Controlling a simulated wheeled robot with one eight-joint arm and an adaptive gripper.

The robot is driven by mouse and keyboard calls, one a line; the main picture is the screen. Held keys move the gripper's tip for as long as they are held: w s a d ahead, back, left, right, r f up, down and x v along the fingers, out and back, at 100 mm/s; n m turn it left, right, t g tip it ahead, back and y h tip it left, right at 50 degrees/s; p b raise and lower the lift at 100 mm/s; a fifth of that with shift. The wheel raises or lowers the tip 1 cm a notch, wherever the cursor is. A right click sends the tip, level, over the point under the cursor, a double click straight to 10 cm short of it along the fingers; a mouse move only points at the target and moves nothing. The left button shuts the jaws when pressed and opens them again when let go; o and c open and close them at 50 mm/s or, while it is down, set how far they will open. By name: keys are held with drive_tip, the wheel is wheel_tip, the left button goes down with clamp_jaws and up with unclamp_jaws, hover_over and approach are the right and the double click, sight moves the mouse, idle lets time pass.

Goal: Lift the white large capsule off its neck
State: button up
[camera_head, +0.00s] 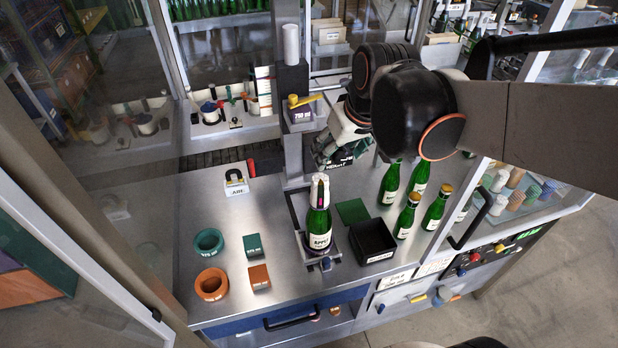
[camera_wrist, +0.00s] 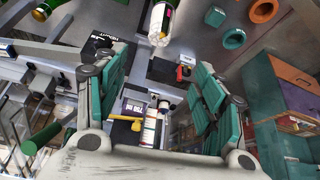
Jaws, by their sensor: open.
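The white large capsule (camera_head: 319,187) sits on the neck of a green bottle (camera_head: 318,230), with a pink strip down its side. The bottle stands upright in a holder at the middle of the steel table. In the wrist view the capsule (camera_wrist: 159,38) shows at the top centre, ahead of my fingers. My gripper (camera_head: 331,150) is behind and above the bottle in the head view, partly hidden by my arm.
A column with a yellow lever (camera_head: 298,101) and a white cylinder (camera_head: 291,44) rises behind the bottle. Several green bottles (camera_head: 389,184) and a black bin (camera_head: 372,240) stand right. Green (camera_head: 208,242) and orange (camera_head: 212,284) rings lie left. The table's left rear is mostly clear.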

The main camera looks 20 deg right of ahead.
drive_tip(key=w+f+b, duration=0.2)
drive_tip(key=w+f, duration=0.1)
drive_tip(key=f, duration=0.1)
approach(321, 178)
drive_tip(key=shift+g, duration=0.3)
drive_tip(key=x, duration=0.5)
drive_tip(key=shift+w+d+r, duration=0.15)
drive_tip(key=shift+w, duration=0.25)
drive_tip(key=shift+p+x, duration=0.5)
drive_tip(key=shift+x, duration=2.15)
drive_tip(key=shift+s, duration=0.15)
drive_tip(key=c, duration=0.8)
drive_tip(key=shift+o, duration=0.2)
